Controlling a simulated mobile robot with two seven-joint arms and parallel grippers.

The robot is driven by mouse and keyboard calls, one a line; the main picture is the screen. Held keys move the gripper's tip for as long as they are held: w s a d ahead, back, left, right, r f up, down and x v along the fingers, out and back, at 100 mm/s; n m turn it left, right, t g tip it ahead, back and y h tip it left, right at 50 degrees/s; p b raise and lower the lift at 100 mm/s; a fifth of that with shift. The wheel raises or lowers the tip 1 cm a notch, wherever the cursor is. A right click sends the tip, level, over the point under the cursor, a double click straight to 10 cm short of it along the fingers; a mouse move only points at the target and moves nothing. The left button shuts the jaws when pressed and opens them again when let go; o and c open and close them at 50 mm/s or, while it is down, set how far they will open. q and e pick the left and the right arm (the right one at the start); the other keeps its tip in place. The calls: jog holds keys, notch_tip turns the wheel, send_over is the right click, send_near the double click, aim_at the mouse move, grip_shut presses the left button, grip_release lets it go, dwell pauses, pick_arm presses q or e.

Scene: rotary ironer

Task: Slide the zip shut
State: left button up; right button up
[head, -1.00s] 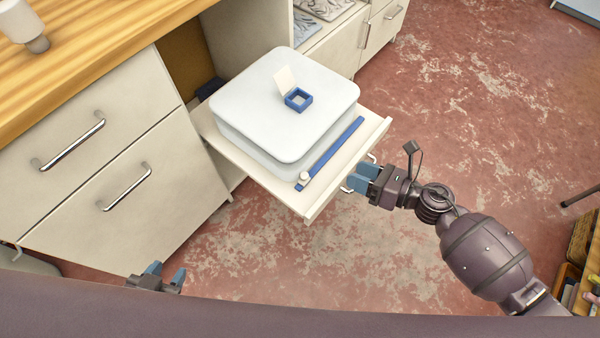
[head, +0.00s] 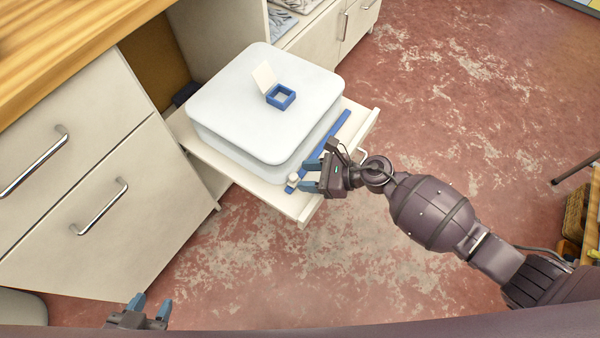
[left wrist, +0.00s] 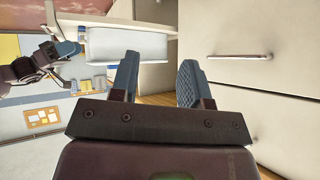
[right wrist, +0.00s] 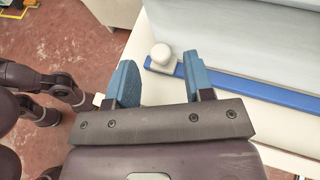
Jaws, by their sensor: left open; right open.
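A blue zip strip (head: 337,127) lies on the pulled-out shelf along the front side of a white padded block. The zip's pale round slider knob (head: 293,177) is at the strip's near end; the knob (right wrist: 161,54) and strip (right wrist: 258,93) also show in the right wrist view. My right gripper (head: 307,177) is open, its fingers pointing at the knob. In the right wrist view the knob is ahead of the fingertips (right wrist: 163,76), and nothing is between the fingers. My left gripper (head: 150,303) is open and empty, low and away from the shelf.
The white block (head: 235,105) carries a small open blue box (head: 281,97) with a pale lid. The cream shelf (head: 300,207) juts from the cabinet. Drawers with metal handles (head: 100,205) stand at left. Open red floor (head: 440,100) lies to the right.

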aim_at(294, 179)
jog(key=shift+x, duration=1.15)
jog(key=shift+c, duration=0.2)
grip_shut()
